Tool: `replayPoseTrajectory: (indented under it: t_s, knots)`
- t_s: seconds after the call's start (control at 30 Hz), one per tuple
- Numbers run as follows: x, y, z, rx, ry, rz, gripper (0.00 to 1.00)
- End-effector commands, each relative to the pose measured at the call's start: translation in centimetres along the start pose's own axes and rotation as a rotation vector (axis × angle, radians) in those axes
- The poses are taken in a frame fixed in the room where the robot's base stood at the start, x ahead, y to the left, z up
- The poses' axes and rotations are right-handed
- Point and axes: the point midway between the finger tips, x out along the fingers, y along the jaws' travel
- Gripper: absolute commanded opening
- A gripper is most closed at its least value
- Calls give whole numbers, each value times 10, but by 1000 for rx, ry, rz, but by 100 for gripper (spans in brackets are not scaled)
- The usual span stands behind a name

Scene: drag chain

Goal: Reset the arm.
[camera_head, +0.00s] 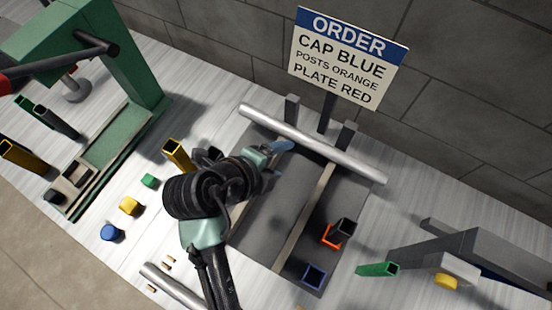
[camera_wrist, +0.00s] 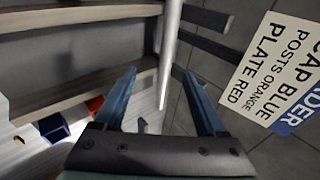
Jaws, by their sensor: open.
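My arm reaches over the middle of the bench in the head view. My gripper (camera_head: 280,147) is at the back of the dark grey board, close to a long pale bar. In the wrist view my gripper (camera_wrist: 160,85) shows two blue-grey fingers spread wide apart, with nothing held between them. The pale bar (camera_head: 330,153) also shows in the wrist view (camera_wrist: 171,50), rising past the fingers. I cannot tell whether a finger touches it.
An order sign (camera_head: 347,58) stands behind the board (camera_head: 285,195). A green press (camera_head: 95,50) is at left, with blue (camera_head: 110,232), yellow (camera_head: 129,206) and green (camera_head: 149,181) pieces nearby. An orange square frame (camera_head: 331,236) and blue square frame (camera_head: 314,275) are at right. A grey device (camera_head: 480,255) stands far right.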

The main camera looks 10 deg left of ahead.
Motion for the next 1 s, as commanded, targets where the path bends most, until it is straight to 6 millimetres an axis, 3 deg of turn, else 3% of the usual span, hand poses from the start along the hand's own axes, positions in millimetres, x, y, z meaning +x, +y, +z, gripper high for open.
replayPoseTrajectory:
  t_s: [0.27, 0.37, 0.47, 0.67, 0.87, 1.0]
  knots:
    - [-11, -1, 0, -3, -2, -2, 73]
    - [-13, -18, 5, -38, -35, -34, 73]
    - [-21, -58, 16, -127, -103, -121, 73]
    - [-68, -177, 30, -410, -207, -460, 73]
    - [-149, -288, 14, -686, -111, -881, 73]
    - [-222, -348, -15, -846, 94, -1169, 73]
